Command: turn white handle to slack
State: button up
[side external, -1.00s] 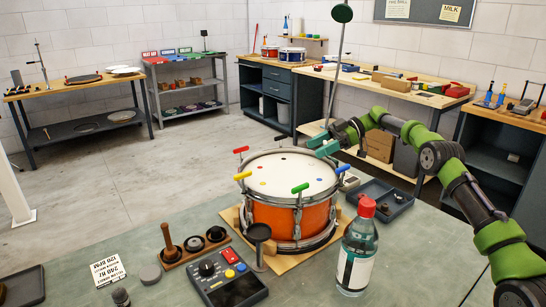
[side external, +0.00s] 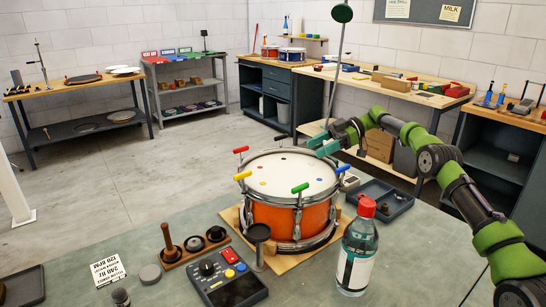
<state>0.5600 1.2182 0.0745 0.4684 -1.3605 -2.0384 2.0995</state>
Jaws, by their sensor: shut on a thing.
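The orange drum (side external: 275,219) with a white head stands on a wooden base on the bench. Red (side external: 241,150), yellow (side external: 242,176) and green (side external: 300,188) handles stand at its rim.
A clear bottle with a red cap (side external: 356,250) stands close at the drum's front right. A dark tray (side external: 393,205) lies to the right. A control box (side external: 230,280) and a dark cup on a stand (side external: 258,235) are in front.

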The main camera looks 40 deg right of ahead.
jog(key=shift+w+d+r, duration=0.15)
jog(key=shift+r, duration=0.3)
jog(key=o, duration=0.7)
jog(key=shift+o, duration=1.1)
jog(key=shift+f, duration=0.2)
jog(key=shift+f+m+t, duration=0.1)
jog(key=shift+m+t, duration=0.5)
